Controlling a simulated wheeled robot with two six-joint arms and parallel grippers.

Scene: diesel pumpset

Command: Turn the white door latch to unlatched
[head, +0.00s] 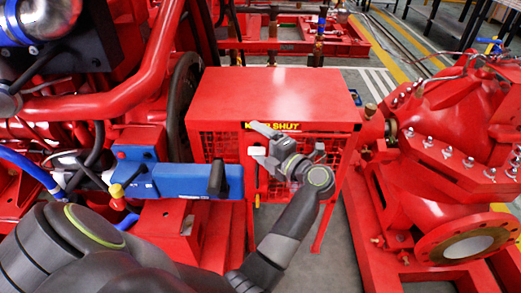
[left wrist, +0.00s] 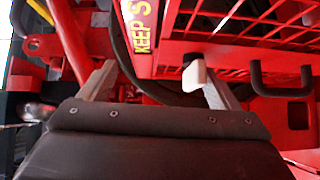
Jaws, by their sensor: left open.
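The white door latch (head: 257,151) is a small white tab on the front of the red mesh guard box, just below the yellow "KEEP SHUT" label. My left gripper (head: 260,144) is open in front of the box, its fingers pointing at the latch area. In the left wrist view the latch (left wrist: 194,76) shows close to the right-hand finger, on its inner side. The left-hand finger of the gripper (left wrist: 157,85) is well apart from it. I cannot tell whether the finger touches the latch. My right gripper is not in view.
The red guard box (head: 270,95) has mesh doors, and a black handle (left wrist: 282,78) shows beside the latch. A blue box (head: 190,180) with a black end stands close left of my gripper. A red pump (head: 440,160) stands right. Grey floor shows between.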

